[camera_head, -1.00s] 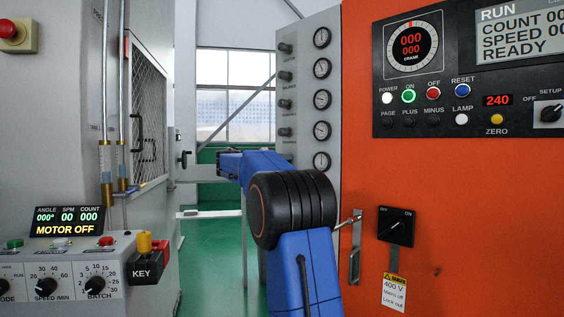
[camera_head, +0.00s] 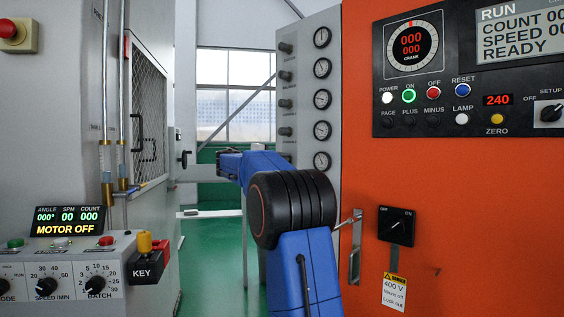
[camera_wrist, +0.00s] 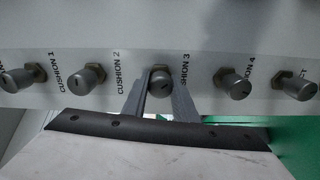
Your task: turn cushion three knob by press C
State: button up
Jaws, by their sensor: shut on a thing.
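In the wrist view, my gripper (camera_wrist: 159,82) has one finger on each side of a grey metal knob (camera_wrist: 161,88) in the middle of a row of knobs. It is shut on this knob. The printed label CUSHION 3 (camera_wrist: 185,68) stands just to the right of it. The knob's sides are partly hidden by the fingers. In the head view, a column of knobs (camera_head: 285,103) runs down the grey panel, beside round gauges. My arm hides the gripper there.
Neighbouring knobs sit close on both sides, by the CUSHION 2 (camera_wrist: 117,70) and CUSHION 4 (camera_wrist: 248,72) labels. In the head view, an orange cabinet (camera_head: 470,220) with a rotary switch (camera_head: 396,226) stands right. A control box with a KEY switch (camera_head: 146,270) is at left.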

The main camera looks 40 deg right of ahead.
jog(key=n, duration=0.4)
jog(key=shift+f+n, duration=0.1)
jog(key=shift+n, duration=2.1)
jog(key=shift+f, duration=0.1)
jog(key=o, duration=1)
jog(key=shift+o, duration=0.2)
jog(key=shift+a, duration=0.1)
jog(key=a, duration=1.7)
jog(key=shift+s+a, duration=0.15)
jog(key=shift+s, duration=0.1)
